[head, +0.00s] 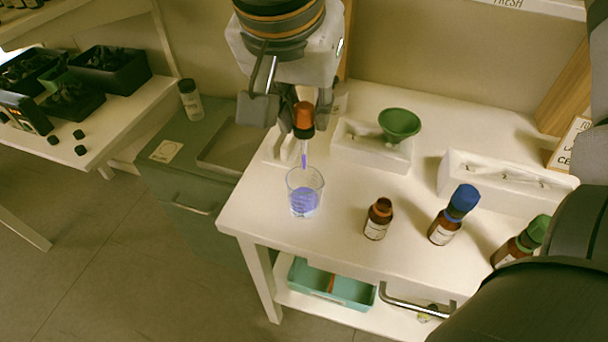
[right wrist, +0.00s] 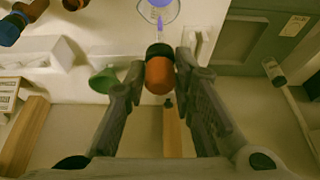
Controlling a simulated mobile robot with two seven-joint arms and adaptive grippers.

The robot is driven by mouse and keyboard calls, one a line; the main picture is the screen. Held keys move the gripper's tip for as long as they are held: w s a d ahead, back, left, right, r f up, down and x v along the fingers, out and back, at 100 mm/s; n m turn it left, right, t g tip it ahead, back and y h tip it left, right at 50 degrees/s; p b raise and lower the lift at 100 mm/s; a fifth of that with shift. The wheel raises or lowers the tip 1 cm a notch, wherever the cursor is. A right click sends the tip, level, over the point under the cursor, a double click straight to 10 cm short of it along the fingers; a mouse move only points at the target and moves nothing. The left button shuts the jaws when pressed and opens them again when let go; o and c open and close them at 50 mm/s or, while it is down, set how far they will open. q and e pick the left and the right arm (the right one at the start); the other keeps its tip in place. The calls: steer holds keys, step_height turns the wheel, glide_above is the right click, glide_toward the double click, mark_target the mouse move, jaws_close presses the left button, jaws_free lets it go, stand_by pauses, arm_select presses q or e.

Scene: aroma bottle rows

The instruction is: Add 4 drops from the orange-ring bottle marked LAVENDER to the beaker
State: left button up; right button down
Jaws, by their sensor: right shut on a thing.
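My right gripper (head: 302,112) is shut on the orange rubber bulb of a dropper (head: 304,116) with a dark collar. Its glass tube points down with purple liquid inside, and the tip is just above the beaker's mouth. The clear beaker (head: 304,190) stands near the table's left front corner with purple liquid in it. The right wrist view also shows the dropper (right wrist: 159,74) between the fingers (right wrist: 160,78), with the beaker (right wrist: 158,10) beyond. An uncapped amber bottle (head: 378,219) stands right of the beaker; its label is too small to read. My left gripper is not in view.
A blue-capped bottle (head: 454,214) and a green-capped bottle (head: 521,241) stand farther right. Behind are a white block with a green funnel (head: 400,124) and a white rack (head: 500,176). A teal tray (head: 340,287) sits on the lower shelf. Table space lies between beaker and bottles.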

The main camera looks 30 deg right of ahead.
steer(key=c, duration=2)
jaws_free()
steer(key=shift+r, duration=0.1)
steer(key=shift+r, duration=1.95)
